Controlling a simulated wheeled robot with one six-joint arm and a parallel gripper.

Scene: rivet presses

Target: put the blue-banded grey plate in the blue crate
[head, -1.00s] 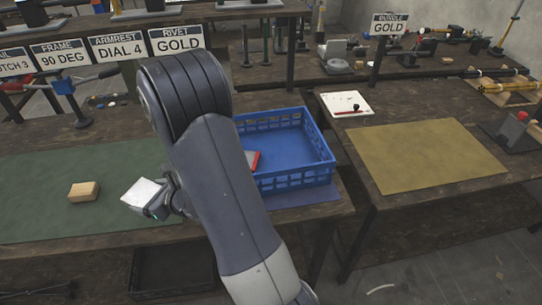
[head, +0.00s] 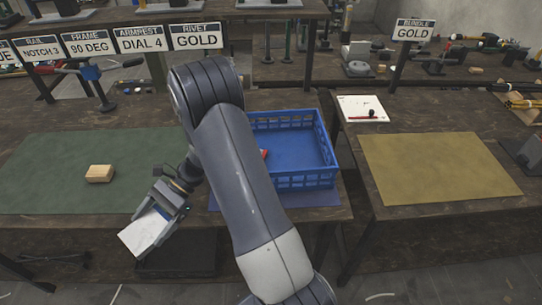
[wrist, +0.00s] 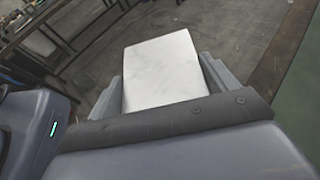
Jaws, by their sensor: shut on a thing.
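My gripper (head: 160,208) is shut on a pale grey plate (head: 143,236), in front of the left table's front edge. A small bit of blue shows on the plate by the fingers in the head view. In the wrist view the plate (wrist: 163,72) sits between the two fingers, its face plain and pale, with no band visible there. The blue crate (head: 305,181) stands on the table to the right of my gripper, behind my arm. My arm hides the crate's left part. A red and white thing (head: 264,154) partly shows inside it.
A wooden block (head: 99,173) lies on the green mat (head: 45,165) at left. A blue mat (head: 325,198) lies under the crate. A yellow mat (head: 440,165) and a white board (head: 362,108) are on the right table. Signs stand at the back.

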